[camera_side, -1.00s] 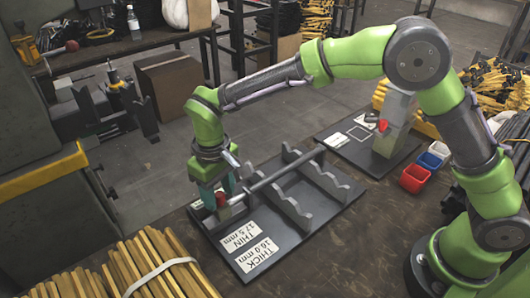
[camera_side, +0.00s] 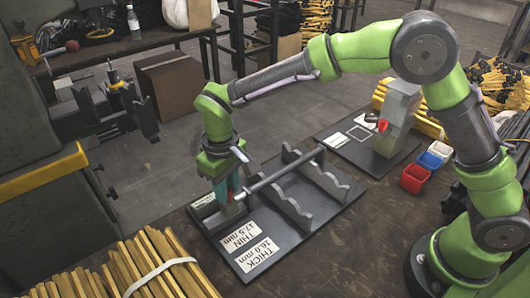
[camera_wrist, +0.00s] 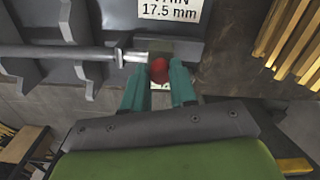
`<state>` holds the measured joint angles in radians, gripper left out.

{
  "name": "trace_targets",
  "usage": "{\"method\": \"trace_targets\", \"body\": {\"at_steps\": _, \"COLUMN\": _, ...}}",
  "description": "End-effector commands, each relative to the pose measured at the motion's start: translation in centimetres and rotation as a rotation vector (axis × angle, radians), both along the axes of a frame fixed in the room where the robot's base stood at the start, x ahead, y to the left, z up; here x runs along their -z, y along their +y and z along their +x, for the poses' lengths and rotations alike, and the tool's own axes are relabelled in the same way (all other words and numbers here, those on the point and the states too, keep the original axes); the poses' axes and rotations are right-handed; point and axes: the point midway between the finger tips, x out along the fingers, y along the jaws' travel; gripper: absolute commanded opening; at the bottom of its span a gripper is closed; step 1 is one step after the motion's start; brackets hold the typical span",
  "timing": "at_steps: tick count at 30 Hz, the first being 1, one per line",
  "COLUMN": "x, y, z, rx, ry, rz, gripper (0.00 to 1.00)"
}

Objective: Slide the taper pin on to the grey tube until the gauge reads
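The grey tube (camera_side: 281,173) lies across the notched supports of a dark rack. Its near-left end is by my gripper (camera_side: 229,198). In the wrist view the tube (camera_wrist: 60,52) comes in from the left and a narrower, paler piece shows at its end. The taper pin shows as a round red end (camera_wrist: 159,70) between my two teal fingertips, which appear closed on it. The pin's shaft is mostly hidden, so I cannot tell how far it is on the tube. In the side view the fingers largely cover the red end. No gauge dial is readable.
The rack's dark base (camera_side: 318,217) carries labels (camera_side: 249,241) reading THIN 17.5 mm and THICK 16.0 mm. A second plate with a grey press (camera_side: 397,117) stands behind. Red, blue and white bins (camera_side: 414,179) sit right. Bundled wooden sticks (camera_side: 150,265) lie at front left.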

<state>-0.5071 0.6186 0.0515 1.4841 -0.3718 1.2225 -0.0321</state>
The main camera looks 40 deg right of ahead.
Motion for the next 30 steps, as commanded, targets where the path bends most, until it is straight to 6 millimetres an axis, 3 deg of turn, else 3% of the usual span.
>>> {"method": "trace_targets", "body": {"at_steps": 1, "x": -0.1, "y": 0.0, "z": 0.0, "rx": 0.000, "ry": -0.001, "rz": 0.000, "gripper": 0.35}}
{"method": "trace_targets", "body": {"at_steps": 4, "x": 0.0, "y": 0.0, "z": 0.0, "rx": 0.000, "ry": -0.001, "rz": 0.000, "gripper": 0.50}}
{"method": "trace_targets", "body": {"at_steps": 13, "x": -0.1, "y": 0.0, "z": 0.0, "rx": 0.000, "ry": -0.001, "rz": 0.000, "gripper": 0.50}}
{"method": "trace_targets", "body": {"at_steps": 17, "x": -1.3, "y": 0.1, "z": 0.1, "rx": -0.001, "ry": -0.004, "rz": 0.002, "gripper": 0.50}}
{"method": "trace_targets", "body": {"at_steps": 30, "x": -11.4, "y": 0.1, "z": 0.1, "rx": 0.000, "ry": -0.007, "rz": 0.003, "gripper": 0.50}}
